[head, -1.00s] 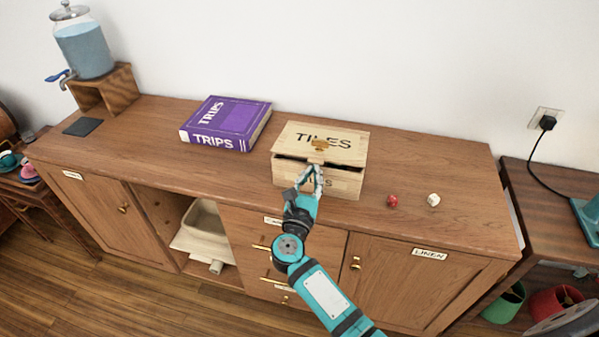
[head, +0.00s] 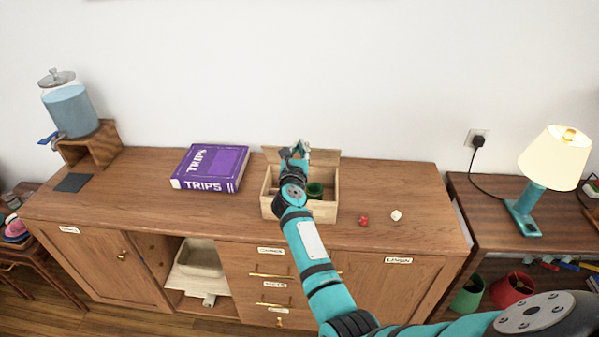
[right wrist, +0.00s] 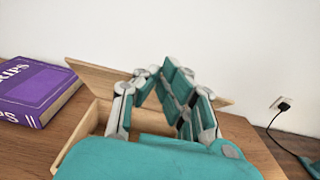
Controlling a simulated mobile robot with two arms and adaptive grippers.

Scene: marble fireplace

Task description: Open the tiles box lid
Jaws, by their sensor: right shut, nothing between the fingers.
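The wooden tiles box (head: 321,213) stands on the sideboard with its lid (head: 328,156) raised, tilted up at the back. Its inside is exposed, and a dark green thing (head: 315,189) shows in it. My right gripper (head: 297,147) is shut and empty, above the box in front of the raised lid; I cannot tell whether it touches the lid. In the right wrist view the gripper (right wrist: 163,70) hides the middle of the lid (right wrist: 95,79) and much of the box. My left gripper is not in view.
A purple book (head: 209,167) lies left of the box. A red die (head: 364,220) and a white die (head: 397,215) lie to its right. A water dispenser (head: 70,108) stands far left. A lit lamp (head: 553,160) stands on the right table (head: 487,222).

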